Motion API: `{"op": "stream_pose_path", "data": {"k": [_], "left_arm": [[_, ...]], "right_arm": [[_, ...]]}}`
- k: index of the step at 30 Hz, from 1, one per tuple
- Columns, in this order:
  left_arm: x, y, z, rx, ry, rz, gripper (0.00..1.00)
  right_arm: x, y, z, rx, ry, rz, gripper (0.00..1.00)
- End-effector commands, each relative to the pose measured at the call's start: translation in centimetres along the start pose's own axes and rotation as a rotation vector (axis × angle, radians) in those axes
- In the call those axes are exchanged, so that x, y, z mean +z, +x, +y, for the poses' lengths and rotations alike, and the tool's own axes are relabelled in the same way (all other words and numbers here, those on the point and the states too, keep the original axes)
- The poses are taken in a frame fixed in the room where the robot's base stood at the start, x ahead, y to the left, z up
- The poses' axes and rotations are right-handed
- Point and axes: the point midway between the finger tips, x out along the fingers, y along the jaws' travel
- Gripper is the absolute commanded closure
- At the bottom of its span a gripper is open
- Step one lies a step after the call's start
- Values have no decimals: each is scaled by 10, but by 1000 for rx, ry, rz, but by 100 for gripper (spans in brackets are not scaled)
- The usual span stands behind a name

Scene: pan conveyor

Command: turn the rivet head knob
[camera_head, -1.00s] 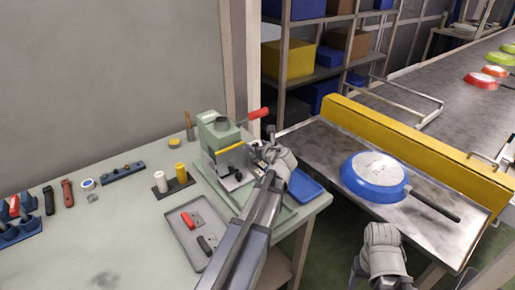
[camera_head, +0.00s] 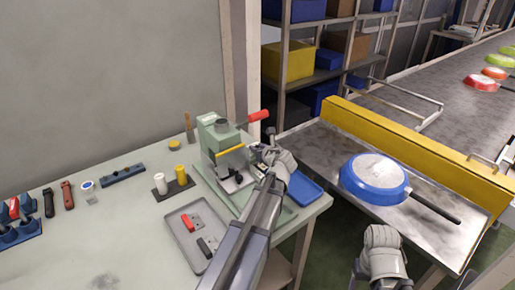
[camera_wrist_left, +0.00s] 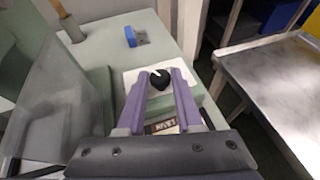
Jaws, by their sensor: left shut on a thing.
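The rivet head knob (camera_wrist_left: 160,80) is a dark round knob with a pale mark, on a white face of the press in the left wrist view. My left gripper (camera_wrist_left: 159,78) has its two purple fingers on either side of the knob, shut on it. In the head view my left gripper (camera_head: 266,156) is at the right side of the green rivet press (camera_head: 222,140), and the knob is hidden there. The press has a red-ended lever and a yellow bar. My right gripper (camera_head: 383,250) is at the lower right, away from the press; its fingers cannot be made out.
A blue tray (camera_head: 305,189) lies right of the press. A grey tray (camera_head: 178,222) with red and black parts is in front. A blue pan (camera_head: 374,178) lies upside down on the metal table, beside a yellow rail (camera_head: 420,150).

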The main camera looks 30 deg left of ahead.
Motion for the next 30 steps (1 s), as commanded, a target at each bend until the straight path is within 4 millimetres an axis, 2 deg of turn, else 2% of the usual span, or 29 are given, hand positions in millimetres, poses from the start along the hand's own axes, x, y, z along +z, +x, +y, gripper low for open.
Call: {"op": "stream_pose_path", "data": {"k": [7,13,30], "left_arm": [[0,0,-2,17,-5,-1,100],[1,2,-6,100,-40,-1,100],[3,7,-17,579,-240,-1,100]], "right_arm": [[0,0,0,0,0,0,31],[0,0,0,0,0,0,31],[0,0,0,0,0,0,31]]}}
